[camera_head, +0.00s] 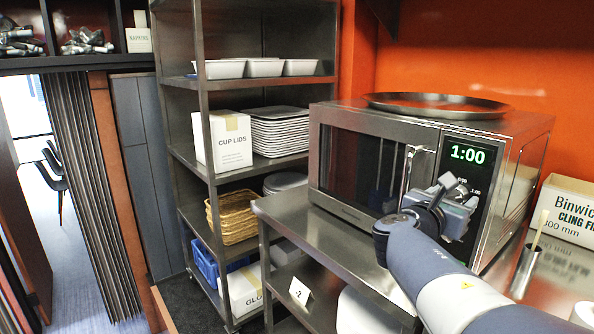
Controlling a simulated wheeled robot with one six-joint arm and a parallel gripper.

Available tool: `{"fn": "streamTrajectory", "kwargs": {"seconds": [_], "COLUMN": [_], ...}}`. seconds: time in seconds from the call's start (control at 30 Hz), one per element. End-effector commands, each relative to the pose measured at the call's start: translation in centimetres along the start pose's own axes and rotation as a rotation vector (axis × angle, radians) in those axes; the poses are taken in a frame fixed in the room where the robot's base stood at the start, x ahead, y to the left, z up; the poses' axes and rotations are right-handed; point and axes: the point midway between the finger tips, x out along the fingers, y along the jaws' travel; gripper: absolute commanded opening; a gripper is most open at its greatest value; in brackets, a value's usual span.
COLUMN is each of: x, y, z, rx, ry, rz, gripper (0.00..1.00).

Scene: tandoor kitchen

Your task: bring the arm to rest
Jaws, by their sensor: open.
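My arm reaches in from the lower right, and my gripper (459,193) is at its end. The gripper stands in front of the control panel of a steel microwave (505,160), just right of its door handle (409,172). Its jaws are open and I see nothing held between them. It hides part of the panel below the green 1:00 display (468,154). I cannot tell how much gap there is between the gripper and the microwave front. The microwave door (360,160) looks closed.
The microwave stands on a steel table (320,235), with a round tray (437,105) on top. Left is a steel rack (203,120) with a cup lids box (222,142), stacked trays (280,130) and baskets (232,217). A cling film box (567,212) and a steel cup (525,270) are at right.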

Motion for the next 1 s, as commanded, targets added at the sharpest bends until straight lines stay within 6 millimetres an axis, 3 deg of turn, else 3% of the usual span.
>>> {"fn": "streamTrajectory", "kwargs": {"seconds": [0.27, 0.4, 0.6, 1.0], "x": [0.0, -3.2, -6.0, -7.6], "y": [0.1, 0.2, 0.1, 0.1], "z": [0.6, 0.1, 0.2, 0.1], "rx": [-0.23, -0.222, -0.219, -0.219], "ry": [0.015, 0.013, 0.013, 0.014], "rz": [0.004, 0.009, 0.007, 0.003], "gripper": [0.56, 0.56, 0.56, 0.56]}}
